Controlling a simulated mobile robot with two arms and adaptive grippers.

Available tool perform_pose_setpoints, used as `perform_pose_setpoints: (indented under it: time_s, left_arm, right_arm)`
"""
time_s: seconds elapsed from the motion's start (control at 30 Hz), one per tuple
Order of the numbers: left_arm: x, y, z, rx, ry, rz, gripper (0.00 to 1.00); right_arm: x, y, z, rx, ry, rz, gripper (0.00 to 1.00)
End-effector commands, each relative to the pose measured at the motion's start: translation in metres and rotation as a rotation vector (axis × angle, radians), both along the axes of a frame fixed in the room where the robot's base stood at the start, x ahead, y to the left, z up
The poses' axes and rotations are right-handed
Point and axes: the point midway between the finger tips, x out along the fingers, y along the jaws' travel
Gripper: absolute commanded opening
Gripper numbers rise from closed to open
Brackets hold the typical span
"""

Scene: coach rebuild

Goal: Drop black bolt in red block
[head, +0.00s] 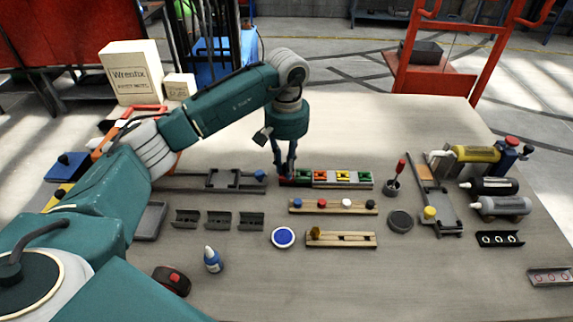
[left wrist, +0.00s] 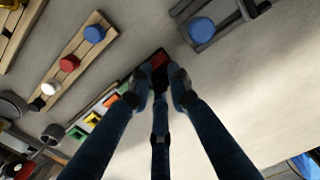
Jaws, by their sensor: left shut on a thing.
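The red block (head: 286,181) is at the left end of a row of coloured blocks on a long rail. My left gripper (head: 284,172) points down at it, shut on it; in the left wrist view the red block (left wrist: 158,60) shows between my fingertips (left wrist: 161,80). The black bolt (head: 370,204) stands at the right end of a wooden strip (head: 334,210), beside white, red and blue bolts. It also shows in the left wrist view (left wrist: 37,103). My left gripper is apart from the bolt. My right gripper is not in view.
Green, orange and yellow blocks (head: 342,177) sit right of the red one. A dark rail with a blue knob (head: 260,175) is just left of it. In front are a blue-topped round dish (head: 283,237) and a slotted wooden piece (head: 342,240). The table behind is clear.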

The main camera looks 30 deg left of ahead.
Motion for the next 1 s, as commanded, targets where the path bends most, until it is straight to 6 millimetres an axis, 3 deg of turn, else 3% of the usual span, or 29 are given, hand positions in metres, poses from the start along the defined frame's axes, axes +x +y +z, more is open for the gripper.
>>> perform_pose_setpoints:
  time_s: [0.43, 0.47, 0.53, 0.77, 0.9, 1.0]
  left_arm:
    - [0.0000, 0.0000, -0.0014, 0.000, 0.000, 0.000, 0.00]
    - [-0.0001, 0.0000, -0.0014, 0.000, 0.000, 0.000, 0.24]
    - [-0.0001, -0.0001, -0.0016, 0.000, 0.001, 0.000, 0.38]
    - [-0.0002, -0.0004, -0.0018, 0.000, 0.001, 0.000, 0.40]
    - [-0.0001, -0.0006, -0.0018, -0.001, 0.001, -0.001, 0.57]
    - [0.0000, -0.0006, -0.0015, -0.001, 0.001, -0.001, 0.57]
  right_arm:
    - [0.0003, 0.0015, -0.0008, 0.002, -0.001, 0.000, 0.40]
    - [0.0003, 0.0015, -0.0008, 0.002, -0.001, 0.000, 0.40]
    - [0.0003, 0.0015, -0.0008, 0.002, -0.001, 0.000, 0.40]
    - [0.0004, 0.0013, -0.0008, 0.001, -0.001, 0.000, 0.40]
    - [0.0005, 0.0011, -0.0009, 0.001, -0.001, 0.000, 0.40]
    - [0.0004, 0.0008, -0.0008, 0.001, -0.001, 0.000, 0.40]
